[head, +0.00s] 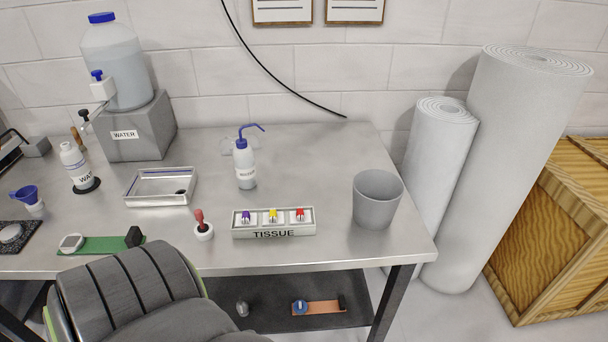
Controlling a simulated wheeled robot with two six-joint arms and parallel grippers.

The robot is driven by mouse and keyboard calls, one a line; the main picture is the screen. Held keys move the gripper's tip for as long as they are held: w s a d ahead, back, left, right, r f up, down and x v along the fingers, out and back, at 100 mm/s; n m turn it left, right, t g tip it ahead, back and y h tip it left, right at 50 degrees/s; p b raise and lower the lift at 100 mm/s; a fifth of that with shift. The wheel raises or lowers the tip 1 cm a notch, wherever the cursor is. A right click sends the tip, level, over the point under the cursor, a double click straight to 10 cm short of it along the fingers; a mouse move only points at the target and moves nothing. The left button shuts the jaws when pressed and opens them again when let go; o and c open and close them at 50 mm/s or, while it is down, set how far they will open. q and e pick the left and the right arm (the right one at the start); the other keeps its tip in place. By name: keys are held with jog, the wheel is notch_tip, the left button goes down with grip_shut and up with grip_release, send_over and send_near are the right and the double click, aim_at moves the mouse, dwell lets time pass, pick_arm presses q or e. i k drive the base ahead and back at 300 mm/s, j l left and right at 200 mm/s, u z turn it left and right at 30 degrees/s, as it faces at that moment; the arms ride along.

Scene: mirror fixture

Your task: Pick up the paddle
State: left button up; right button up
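I cannot make out a paddle for certain. A flat green strip (105,246) lies at the front left of the metal table (310,180), with a pale rounded piece (71,242) at its left end and a black block (134,237) at its right end. A similar orange strip (322,307) lies on the lower shelf, with a blue round piece (299,307) and a black block. Neither of my grippers is in view.
Tall rolls (505,160) and a wooden crate (555,225) are at right. The table's back middle is mostly clear.

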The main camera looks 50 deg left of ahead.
aim_at(75, 243)
jog(key=u, duration=2.95)
